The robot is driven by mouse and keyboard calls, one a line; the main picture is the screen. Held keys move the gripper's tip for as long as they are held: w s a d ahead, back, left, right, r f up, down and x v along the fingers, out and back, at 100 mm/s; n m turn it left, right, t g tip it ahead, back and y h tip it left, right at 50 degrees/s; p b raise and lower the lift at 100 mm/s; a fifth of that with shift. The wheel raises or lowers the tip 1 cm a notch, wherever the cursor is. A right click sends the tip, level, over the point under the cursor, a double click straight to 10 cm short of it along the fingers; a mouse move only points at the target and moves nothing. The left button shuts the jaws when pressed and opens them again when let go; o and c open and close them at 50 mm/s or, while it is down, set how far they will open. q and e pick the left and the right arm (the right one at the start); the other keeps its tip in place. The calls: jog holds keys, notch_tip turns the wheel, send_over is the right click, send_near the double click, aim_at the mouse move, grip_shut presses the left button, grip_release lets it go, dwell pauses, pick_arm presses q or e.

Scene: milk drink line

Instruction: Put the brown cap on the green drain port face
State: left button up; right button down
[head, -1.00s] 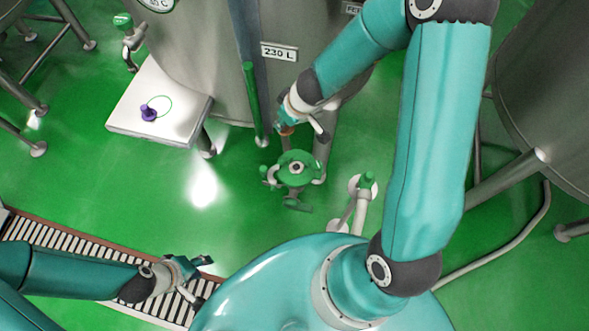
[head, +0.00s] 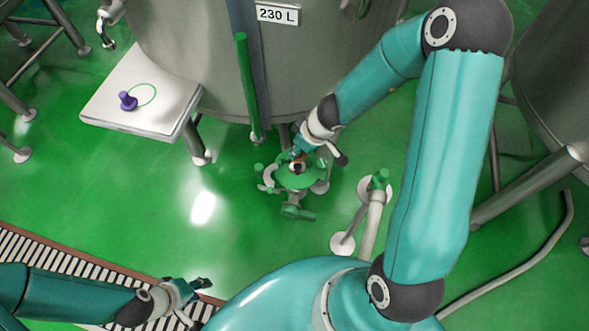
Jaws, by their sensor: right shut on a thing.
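The green drain port face (head: 312,180) is a round green disc with a pale ring and dark hole at its middle, below the large tank. My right gripper (head: 298,152) reaches down over the far side of this hole. It is shut on the brown cap (head: 299,158), of which only a small brown patch shows between the fingers. The cap is just above or at the hole's far edge; I cannot tell whether they touch. My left gripper (head: 197,291) is open and empty at the lower left, far from the port.
A white platform (head: 165,115) at the left bears a purple piece (head: 128,101) beside a thin green ring outline. A slatted drain channel (head: 70,262) crosses the lower left.

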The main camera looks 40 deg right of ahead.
aim_at(293, 164)
jog(key=shift+f+b, duration=2.75)
jog(key=shift+f, duration=0.45)
jog(key=shift+f, duration=0.1)
jog(key=c, duration=1)
grip_release()
jog(key=shift+o, duration=0.2)
